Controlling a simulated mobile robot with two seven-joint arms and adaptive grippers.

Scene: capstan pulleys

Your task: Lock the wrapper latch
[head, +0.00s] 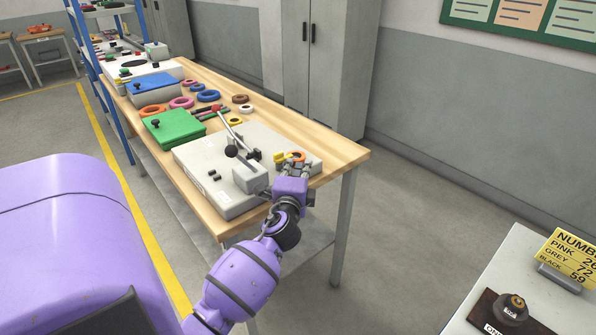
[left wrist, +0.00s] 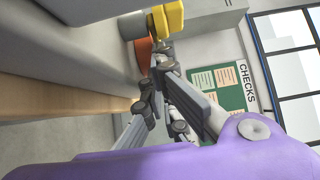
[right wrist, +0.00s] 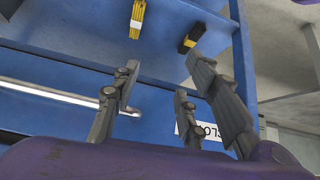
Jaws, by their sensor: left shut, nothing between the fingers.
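The wrapper (head: 225,160) is a pale grey machine on the near end of the wooden table, with a bent metal lever and black knobs. A small yellow latch piece (head: 280,157) stands at its right side, beside an orange ring (head: 297,155). The yellow piece (left wrist: 168,18) also shows at the top of the left wrist view, with the orange part beside it. My left gripper (head: 296,168) is shut and empty, just in front of the latch and ring; contact cannot be told. My right gripper (right wrist: 165,95) is open and empty, in front of a blue panel.
A green box (head: 174,127), a blue-lidded box (head: 153,87) and several coloured rings lie farther along the table. A grey cabinet (head: 325,60) stands behind. A pale stand with a yellow number card (head: 573,258) is at the right. The floor between is clear.

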